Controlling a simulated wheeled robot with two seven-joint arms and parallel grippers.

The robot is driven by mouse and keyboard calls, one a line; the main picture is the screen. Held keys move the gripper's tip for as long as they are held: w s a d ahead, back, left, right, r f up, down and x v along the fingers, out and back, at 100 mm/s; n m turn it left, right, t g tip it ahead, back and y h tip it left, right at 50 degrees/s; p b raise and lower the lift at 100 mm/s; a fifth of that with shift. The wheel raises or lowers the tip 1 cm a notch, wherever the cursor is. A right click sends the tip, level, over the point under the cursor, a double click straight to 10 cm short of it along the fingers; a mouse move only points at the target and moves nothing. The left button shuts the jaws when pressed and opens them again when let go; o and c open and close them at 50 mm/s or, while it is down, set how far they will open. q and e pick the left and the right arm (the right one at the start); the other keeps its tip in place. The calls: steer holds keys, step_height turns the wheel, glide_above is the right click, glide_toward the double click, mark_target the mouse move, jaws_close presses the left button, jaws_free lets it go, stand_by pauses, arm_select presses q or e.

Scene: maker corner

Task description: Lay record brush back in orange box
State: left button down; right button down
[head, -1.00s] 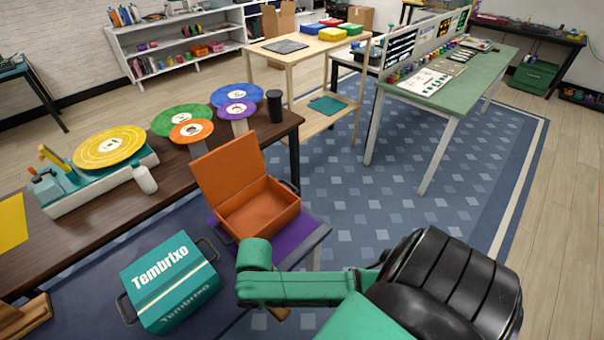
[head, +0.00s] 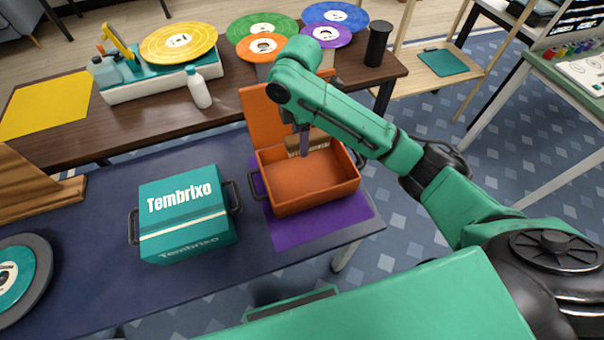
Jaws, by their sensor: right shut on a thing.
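The open orange box (head: 310,205) stands on a purple mat (head: 290,235) on the dark blue table, its lid (head: 262,118) tipped up at the back. My right gripper (head: 304,150) reaches down over the back part of the box, shut on the brown record brush (head: 320,143). The brush is at the back of the box opening, partly hidden by the gripper. I cannot tell whether it touches the box. The visible box floor is bare. My left gripper is not in view.
A teal Tembrixo box (head: 188,215) stands left of the orange box. A dark record with a teal label (head: 18,275) lies at the table's left. Behind are a turntable with a yellow record (head: 178,42), a white bottle (head: 198,88), several coloured records and a black cup (head: 378,44).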

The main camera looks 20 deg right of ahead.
mark_target(301, 180)
step_height(301, 180, down, 15)
steer(key=shift+w+f, duration=0.1)
steer(key=shift+f, duration=0.05)
steer(key=shift+f, duration=0.1)
steer(key=shift+c, duration=1.7)
jaws_free()
step_height(301, 180, up, 12)
steer(key=shift+r, duration=0.15)
